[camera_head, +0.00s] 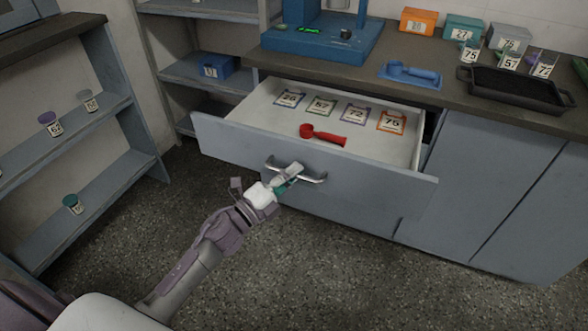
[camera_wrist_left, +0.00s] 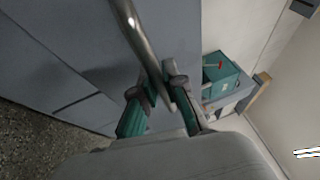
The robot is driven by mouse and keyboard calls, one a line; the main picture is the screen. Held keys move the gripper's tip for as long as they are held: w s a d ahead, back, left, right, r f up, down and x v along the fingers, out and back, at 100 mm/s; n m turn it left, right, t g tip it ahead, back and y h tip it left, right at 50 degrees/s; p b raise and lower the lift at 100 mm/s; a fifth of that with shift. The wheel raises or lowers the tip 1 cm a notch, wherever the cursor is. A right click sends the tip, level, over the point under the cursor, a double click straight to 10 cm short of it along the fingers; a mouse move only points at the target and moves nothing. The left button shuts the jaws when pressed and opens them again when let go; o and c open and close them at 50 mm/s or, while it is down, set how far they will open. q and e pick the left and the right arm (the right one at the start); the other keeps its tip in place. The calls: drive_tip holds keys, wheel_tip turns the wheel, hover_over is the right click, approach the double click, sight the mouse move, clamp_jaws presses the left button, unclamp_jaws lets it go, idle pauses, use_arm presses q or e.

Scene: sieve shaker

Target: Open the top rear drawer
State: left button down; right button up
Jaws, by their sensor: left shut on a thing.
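The top drawer (camera_head: 355,197) of the grey cabinet stands pulled well out in the head view. Inside it lie a red scoop (camera_head: 322,134) and several numbered cards, among them the card marked 75 (camera_head: 392,122). Its front carries a curved metal handle (camera_head: 313,179). My left gripper (camera_head: 288,178) is at this handle, with its fingers shut on the bar. In the left wrist view the handle (camera_wrist_left: 135,30) runs down between the two fingers (camera_wrist_left: 160,90). My right gripper is in neither view.
The counter above holds a blue machine (camera_head: 322,40), a blue tray with a scoop (camera_head: 410,73), a black tray (camera_head: 515,88) and several numbered jars and boxes. Shelves (camera_head: 80,118) with jars stand at the left. The floor (camera_head: 330,270) before the drawer is clear.

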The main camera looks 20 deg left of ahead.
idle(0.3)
use_arm(q)
drive_tip(key=c, duration=1.2)
unclamp_jaws()
drive_tip(key=shift+s, duration=0.1)
drive_tip(key=v, duration=1.2)
